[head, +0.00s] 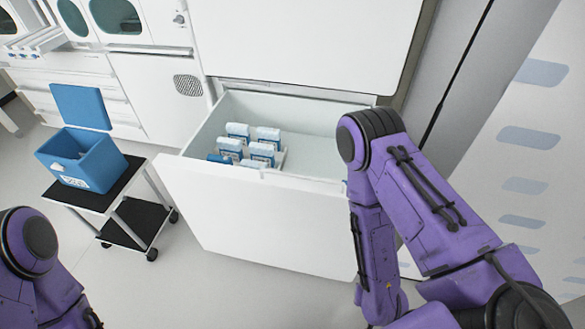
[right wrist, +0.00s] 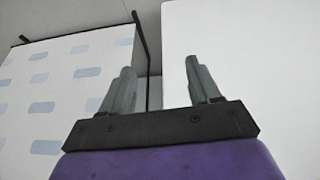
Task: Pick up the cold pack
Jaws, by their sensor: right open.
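Several small blue-and-white cold packs (head: 262,154) stand in a group at the left part of an open white drawer (head: 255,222). My right arm is bent in front of the drawer's right end in the head view, and its gripper is hidden there. In the right wrist view my right gripper (right wrist: 163,88) is open and empty, with its two grey fingers apart and no cold pack near them. My left arm shows only in part at the lower left of the head view, and its gripper is not visible.
A blue open box (head: 95,165) with its lid raised stands on a small black-topped wheeled cart (head: 117,194) left of the drawer. White cabinets (head: 300,40) rise behind. A patterned white panel (head: 530,160) stands at the right. The floor before the drawer is clear.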

